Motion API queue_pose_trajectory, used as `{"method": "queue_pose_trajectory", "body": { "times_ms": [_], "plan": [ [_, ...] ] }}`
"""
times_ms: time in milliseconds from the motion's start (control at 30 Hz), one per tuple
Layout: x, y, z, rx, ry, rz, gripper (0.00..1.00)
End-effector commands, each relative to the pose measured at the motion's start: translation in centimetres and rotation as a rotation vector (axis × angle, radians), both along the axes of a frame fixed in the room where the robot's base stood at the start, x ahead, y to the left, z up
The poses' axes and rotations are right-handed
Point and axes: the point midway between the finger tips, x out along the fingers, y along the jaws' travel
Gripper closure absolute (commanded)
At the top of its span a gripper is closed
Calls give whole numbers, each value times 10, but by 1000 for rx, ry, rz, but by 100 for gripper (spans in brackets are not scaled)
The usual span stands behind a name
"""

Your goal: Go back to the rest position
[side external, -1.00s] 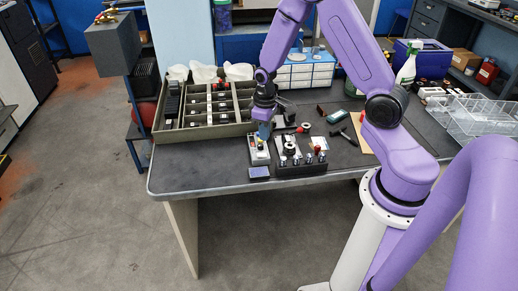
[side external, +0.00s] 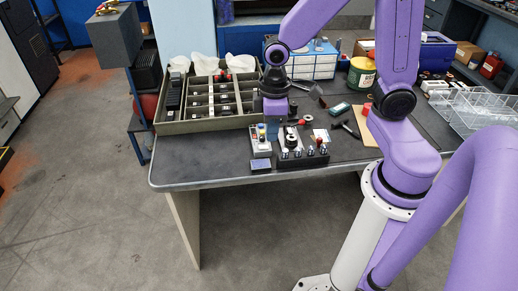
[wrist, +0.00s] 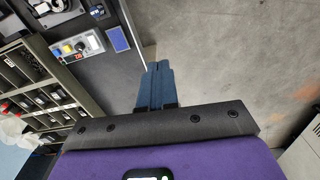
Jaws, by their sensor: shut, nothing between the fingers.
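My gripper (side external: 272,133) hangs fingers down in the side external view, in front of the small control box and the tray. Its blue fingers (wrist: 156,70) are pressed together in the wrist view with nothing between them. There they line up over the grey floor beyond the bench edge. The control box (side external: 261,142) with blue and yellow knobs stands apart from the fingers in the wrist view. A black fixture with a row of terminals (side external: 304,158) sits to its right.
A compartment tray (side external: 205,127) with dark parts stands on the left of the bench (side external: 205,172). A small blue panel (side external: 260,164) lies near the front edge. Floor in front is clear.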

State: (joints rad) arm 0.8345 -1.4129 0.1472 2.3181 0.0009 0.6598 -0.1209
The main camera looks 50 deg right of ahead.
Motion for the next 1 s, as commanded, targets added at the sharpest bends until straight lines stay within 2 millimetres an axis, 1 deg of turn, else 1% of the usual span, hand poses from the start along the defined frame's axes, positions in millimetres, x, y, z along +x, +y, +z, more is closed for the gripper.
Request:
{"method": "queue_pose_trajectory", "body": {
  "times_ms": [33, 100, 200, 300, 433, 500, 600, 1000],
  "plan": [
    [-17, 8, 11, 4, -7, 51, 100],
    [-40, 15, 22, 7, -8, 112, 100],
    [-73, 19, 36, 10, -9, 199, 100],
    [-102, 19, 46, 12, -9, 277, 100],
    [-128, 14, 54, 14, -8, 351, 100],
    [-137, 12, 57, 14, -7, 377, 100],
    [-144, 10, 58, 13, -7, 396, 100],
    [-145, 10, 59, 12, -6, 399, 100]
  ]
}}
